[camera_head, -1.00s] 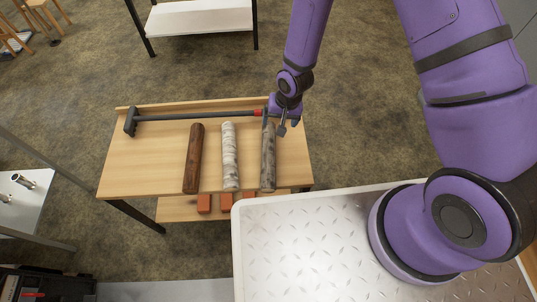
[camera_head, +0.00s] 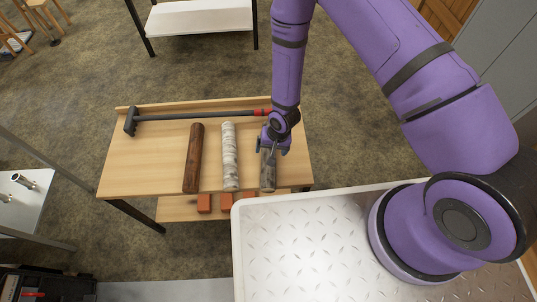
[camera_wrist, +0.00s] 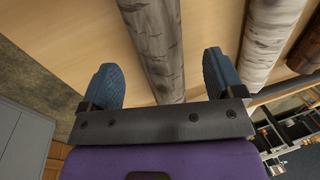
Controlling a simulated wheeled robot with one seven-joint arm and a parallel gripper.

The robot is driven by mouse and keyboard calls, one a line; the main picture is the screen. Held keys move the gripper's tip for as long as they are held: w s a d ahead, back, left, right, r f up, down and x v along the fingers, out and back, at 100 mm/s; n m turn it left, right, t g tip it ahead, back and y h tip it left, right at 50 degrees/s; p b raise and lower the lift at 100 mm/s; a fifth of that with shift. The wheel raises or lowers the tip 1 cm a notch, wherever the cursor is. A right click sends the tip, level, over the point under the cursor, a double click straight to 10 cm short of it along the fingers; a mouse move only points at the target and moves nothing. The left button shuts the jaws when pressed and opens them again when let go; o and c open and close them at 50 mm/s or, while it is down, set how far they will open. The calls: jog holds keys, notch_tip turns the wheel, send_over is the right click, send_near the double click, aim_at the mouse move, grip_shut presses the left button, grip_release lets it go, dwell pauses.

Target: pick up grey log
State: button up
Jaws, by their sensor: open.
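The grey log (camera_head: 268,177) is the rightmost of three logs on the wooden table, lying lengthwise toward me. In the head view my gripper (camera_head: 272,147) is over its middle and hides part of it. In the wrist view the grey log (camera_wrist: 157,45) runs between the two blue fingers of my open gripper (camera_wrist: 162,82). One finger shows on each side of it, with visible gaps. I cannot tell how far the fingertips are above the tabletop.
A white birch-like log (camera_head: 230,157) lies just left of the grey one, with a brown log (camera_head: 194,158) beyond it. Orange bricks (camera_head: 204,203) sit on the lower shelf. The table's left part (camera_head: 140,165) is clear.

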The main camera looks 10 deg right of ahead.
aim_at(270, 151)
jog(key=shift+w+x, duration=0.2)
jog(key=shift+x, duration=2.1)
jog(key=shift+d, duration=0.1)
jog(key=c, duration=1.2)
jog(key=shift+r, duration=0.1)
